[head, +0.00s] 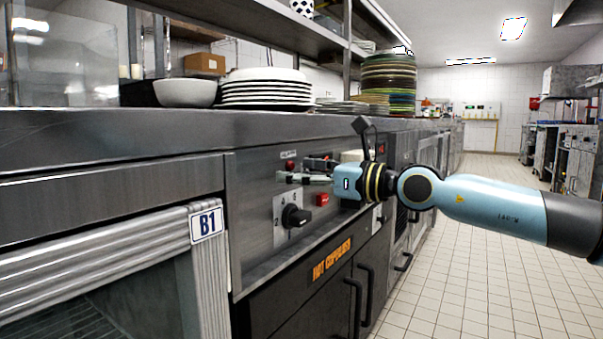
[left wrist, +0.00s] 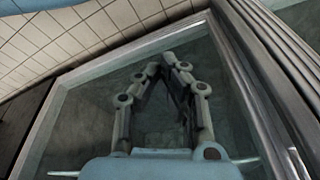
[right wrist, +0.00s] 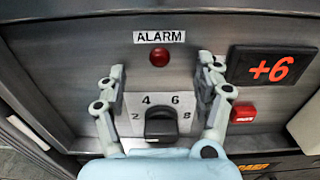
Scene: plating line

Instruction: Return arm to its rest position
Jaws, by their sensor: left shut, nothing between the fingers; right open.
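My right gripper (head: 282,178) reaches in from the right in the head view, in front of the steel control panel (head: 255,200). It is open and empty; in the right wrist view its fingers (right wrist: 162,75) are spread either side of the dial area, and I cannot tell whether they touch the panel. The black dial knob (head: 295,216) sits below the gripper; it also shows between the fingers in the right wrist view (right wrist: 160,126). My left gripper (left wrist: 164,66) shows only in the left wrist view, shut and empty, in front of a metal-framed dark glass pane (left wrist: 85,95).
The panel has a red alarm light (right wrist: 159,57), a red switch (right wrist: 243,112) and a "+6" display (right wrist: 272,67). The counter (head: 150,135) above holds stacked white plates (head: 265,90), a bowl (head: 185,93) and coloured plates (head: 388,80). The tiled floor (head: 470,250) is open at right.

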